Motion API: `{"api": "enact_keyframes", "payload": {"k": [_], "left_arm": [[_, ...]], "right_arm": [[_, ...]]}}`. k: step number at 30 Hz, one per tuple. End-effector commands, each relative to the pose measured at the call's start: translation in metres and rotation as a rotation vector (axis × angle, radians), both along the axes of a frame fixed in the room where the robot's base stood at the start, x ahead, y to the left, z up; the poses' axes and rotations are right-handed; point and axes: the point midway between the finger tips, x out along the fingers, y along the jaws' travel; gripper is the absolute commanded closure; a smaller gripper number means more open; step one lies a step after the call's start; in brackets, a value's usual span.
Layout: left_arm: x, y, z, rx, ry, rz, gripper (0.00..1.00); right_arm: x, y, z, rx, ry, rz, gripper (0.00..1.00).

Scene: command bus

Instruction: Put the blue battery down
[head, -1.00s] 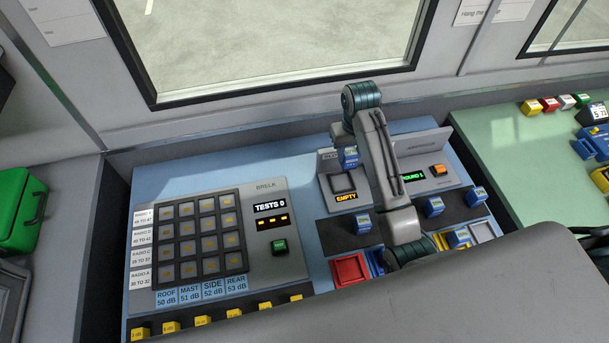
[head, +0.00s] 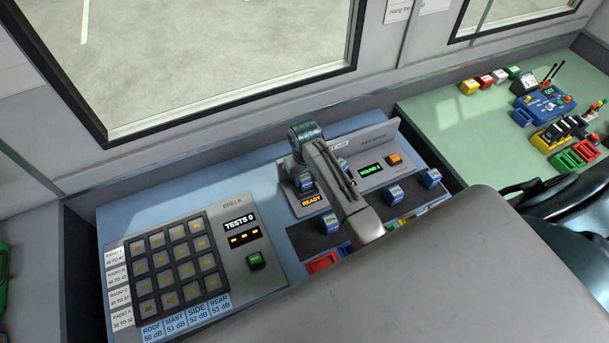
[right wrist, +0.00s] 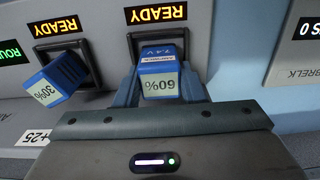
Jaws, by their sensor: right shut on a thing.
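In the right wrist view, which sees the panel upside down, my right gripper (right wrist: 160,92) is shut on a blue battery (right wrist: 161,68) marked 60%. The battery lies at the dark charging bay (right wrist: 132,47) beneath a READY display; how deep it sits is unclear. In the head view the blue battery (head: 304,184) shows under my right gripper (head: 304,165), just behind the lit READY sign (head: 311,202). My left gripper is not in view.
Several other blue batteries (head: 331,223) (head: 395,193) stand on dark strips in front of the bays. A button keypad (head: 180,262) is at left, with a TESTS 0 display (head: 240,222). An orange button (head: 394,159) is at right. My arm hides part of the panel.

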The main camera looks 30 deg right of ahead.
Motion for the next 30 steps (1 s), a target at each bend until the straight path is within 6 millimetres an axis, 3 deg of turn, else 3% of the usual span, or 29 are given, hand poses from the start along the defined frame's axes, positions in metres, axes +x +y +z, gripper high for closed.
{"api": "enact_keyframes", "payload": {"k": [5, 6, 9, 20, 25, 30], "left_arm": [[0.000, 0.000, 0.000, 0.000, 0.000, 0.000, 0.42], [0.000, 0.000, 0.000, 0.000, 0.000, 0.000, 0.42], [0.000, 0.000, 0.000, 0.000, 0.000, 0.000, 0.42], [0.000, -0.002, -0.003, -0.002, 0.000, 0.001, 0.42], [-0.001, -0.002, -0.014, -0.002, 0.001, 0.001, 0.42], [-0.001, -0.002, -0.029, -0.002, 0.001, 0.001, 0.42]], "right_arm": [[0.000, 0.000, -0.002, 0.000, 0.000, 0.000, 0.91], [0.000, 0.000, -0.002, 0.000, 0.000, 0.000, 0.56], [0.000, 0.000, -0.002, 0.000, 0.000, 0.000, 0.42], [0.001, 0.000, 0.004, 0.000, -0.002, 0.000, 0.42], [0.002, 0.000, 0.028, 0.000, -0.007, 0.001, 0.42], [0.002, 0.000, 0.068, 0.001, -0.007, 0.001, 0.42]]}}
